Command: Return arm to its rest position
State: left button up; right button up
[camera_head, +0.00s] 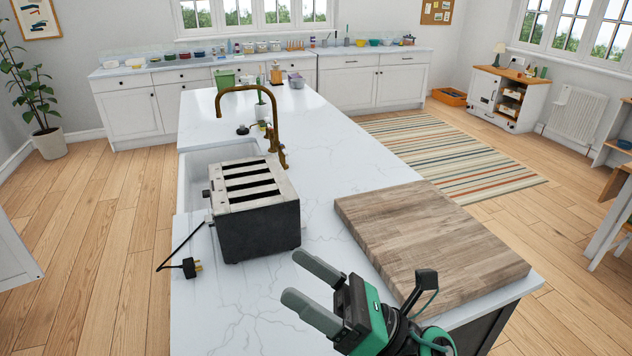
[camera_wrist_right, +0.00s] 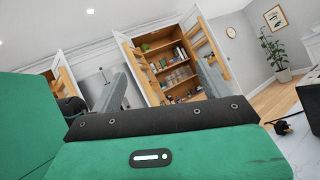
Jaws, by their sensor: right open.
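My right gripper (camera_head: 300,280) shows at the bottom middle of the head view, over the white marble island (camera_head: 240,310). Its two grey fingers are apart with nothing between them. It is in front of the black toaster (camera_head: 258,232) and left of the wooden board (camera_head: 430,240), apart from both in the picture. In the right wrist view, a grey finger (camera_wrist_right: 113,92) rises above the green and black gripper body. My left gripper is in neither view.
The toaster's plug (camera_head: 189,267) lies beside it on its cable. A brass tap (camera_head: 275,125) and sink (camera_head: 195,165) are behind it. The wrist view shows a tall cupboard (camera_wrist_right: 150,60) with open doors and stocked shelves. A striped rug (camera_head: 450,155) lies right of the island.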

jog(key=w+d+f+m+t+h, duration=0.35)
jog(key=d+m+t+h, duration=0.35)
jog(key=m, duration=0.6)
jog(key=w+d+f+m+t+h, duration=0.3)
jog(key=w+d+m+t+h, duration=0.2)
jog(key=m+t+h, duration=0.6)
jog(key=s+d+f+m+g+h, duration=0.1)
jog(key=d+f+m+g+h, duration=0.3)
jog(key=f+m, duration=0.35)
jog(key=s+d+f+m+g+h, duration=0.2)
jog(key=d+f+m+g, duration=0.35)
jog(key=f, duration=0.35)
jog(key=s+d+f+m+g, duration=0.2)
jog(key=s+f+m+g, duration=0.6)
jog(key=s+f+g, duration=0.65)
jog(key=s+f+t, duration=0.1)
jog(key=s+f, duration=0.1)
jog(key=f, duration=1.4)
jog(key=s+f+t, duration=0.1)
jog(key=s+f, duration=0.1)
jog(key=f, duration=1.4)
jog(key=s+d+f, duration=0.2)
jog(key=s+f, duration=0.7)
jog(key=s+d+f+g, duration=0.1)
jog(key=s+f, duration=0.8)
jog(key=shift+s+d+n, duration=0.35)
jog(key=shift+s+n, duration=0.05)
